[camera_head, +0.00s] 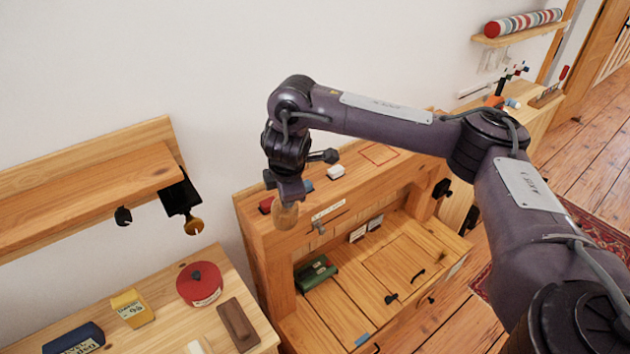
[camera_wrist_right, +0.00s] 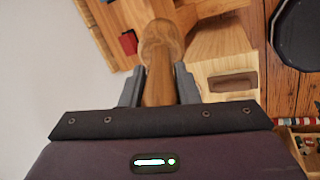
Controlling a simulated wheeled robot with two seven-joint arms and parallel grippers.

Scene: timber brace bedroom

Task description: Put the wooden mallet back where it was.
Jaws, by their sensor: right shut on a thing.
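The wooden mallet (camera_head: 285,216) is in my right gripper (camera_head: 288,193), in front of the wooden cabinet's upper left part. In the right wrist view the mallet (camera_wrist_right: 160,42) stands between the two grey fingers of the right gripper (camera_wrist_right: 159,88), which are shut on its wooden shaft. Its rounded wooden end points away from the gripper. My left gripper is not in view.
A lower left bench carries a red tin (camera_head: 199,284) and a brown block (camera_head: 237,324). A wall shelf (camera_head: 85,200) juts out at left.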

